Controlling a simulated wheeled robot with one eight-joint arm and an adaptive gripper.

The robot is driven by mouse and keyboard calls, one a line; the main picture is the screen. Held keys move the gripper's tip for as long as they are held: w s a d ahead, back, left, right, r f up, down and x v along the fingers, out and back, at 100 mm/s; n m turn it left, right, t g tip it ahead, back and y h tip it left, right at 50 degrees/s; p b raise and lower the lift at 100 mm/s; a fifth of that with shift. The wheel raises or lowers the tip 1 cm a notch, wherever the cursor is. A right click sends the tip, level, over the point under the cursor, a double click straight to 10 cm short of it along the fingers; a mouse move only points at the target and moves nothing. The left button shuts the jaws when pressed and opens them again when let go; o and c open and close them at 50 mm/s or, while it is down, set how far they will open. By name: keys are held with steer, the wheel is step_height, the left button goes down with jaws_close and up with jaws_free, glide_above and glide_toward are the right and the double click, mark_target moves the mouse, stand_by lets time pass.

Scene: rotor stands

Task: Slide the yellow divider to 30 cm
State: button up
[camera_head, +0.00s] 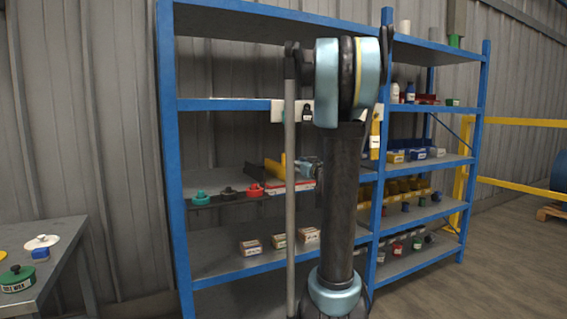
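A yellow upright piece (283,172), which looks like the yellow divider, stands on the middle shelf of the blue rack, just left of my arm. A strip with white and red on it (289,188) runs along the shelf's front edge below it; its marks are too small to read. A pale blue and grey part (309,168), likely the end of my arm with my gripper, is close to the right of the yellow piece. My arm's dark link hides much of it. I cannot tell whether it touches the piece or whether the fingers are open.
Green (200,197), black (228,192) and red (255,190) knobbed items sit left of the divider. Small boxes (280,240) stand on the shelf below. A grey table (62,262) is at left. A yellow rail (520,122) is at right, beside open floor.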

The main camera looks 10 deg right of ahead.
mark_target(285, 159)
steer(key=x, duration=1.3)
steer(key=shift+f, duration=0.1)
jaws_close()
